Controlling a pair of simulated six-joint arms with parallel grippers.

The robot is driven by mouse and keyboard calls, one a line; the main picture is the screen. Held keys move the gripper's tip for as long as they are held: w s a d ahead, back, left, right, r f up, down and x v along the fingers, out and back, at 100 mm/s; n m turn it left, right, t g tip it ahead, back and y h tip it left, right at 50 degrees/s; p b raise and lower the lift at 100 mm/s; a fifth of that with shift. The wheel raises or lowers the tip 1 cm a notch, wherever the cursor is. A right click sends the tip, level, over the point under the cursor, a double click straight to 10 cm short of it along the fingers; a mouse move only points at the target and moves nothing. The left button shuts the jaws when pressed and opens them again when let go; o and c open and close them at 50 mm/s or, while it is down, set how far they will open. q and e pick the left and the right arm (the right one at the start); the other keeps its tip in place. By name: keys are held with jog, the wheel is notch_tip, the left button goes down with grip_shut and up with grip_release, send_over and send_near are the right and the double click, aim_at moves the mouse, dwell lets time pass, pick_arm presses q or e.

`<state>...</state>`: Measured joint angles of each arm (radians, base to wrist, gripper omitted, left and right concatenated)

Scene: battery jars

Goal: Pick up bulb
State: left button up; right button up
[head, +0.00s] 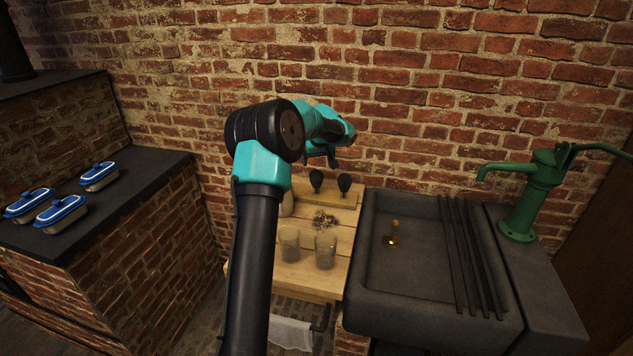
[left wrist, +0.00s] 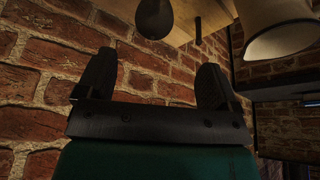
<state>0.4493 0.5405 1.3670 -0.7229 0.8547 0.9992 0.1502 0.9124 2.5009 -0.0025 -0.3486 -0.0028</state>
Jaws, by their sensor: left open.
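Two dark bulb-shaped pieces, a left one (head: 316,180) and a right one (head: 344,183), stand upright at the back of the wooden shelf in the head view. I cannot tell whether either is the task's bulb. One dark rounded bulb (left wrist: 153,18) shows at the top of the left wrist view, beyond the fingertips and apart from them. My left gripper (head: 330,154) is above and close to the dark bulbs. Its two fingers are spread with nothing between them in the left wrist view (left wrist: 157,70). My right gripper is in neither view.
Two glass jars, a left one (head: 289,243) and a right one (head: 326,250), stand on the wooden shelf (head: 310,280), with a small dark cluster (head: 324,220) behind. A cream vessel (left wrist: 280,28) is upper right in the wrist view. A stone sink (head: 380,280) adjoins; brick wall lies behind.

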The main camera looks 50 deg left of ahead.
aim_at(317, 173)
pick_arm(q)
jog(key=x, duration=0.6)
jog(key=shift+w+f, duration=0.1)
jog(key=shift+f, duration=0.05)
jog(key=shift+w+d+x, duration=0.1)
jog(key=shift+w+x, duration=0.05)
jog(key=shift+x, duration=1.15)
jog(key=shift+w+d+x, duration=0.1)
jog(key=shift+d+x, duration=0.05)
jog(key=shift+x, duration=1.1)
jog(key=c, duration=1.1)
jog(key=shift+c, duration=0.2)
notch_tip(317, 173, up, 10)
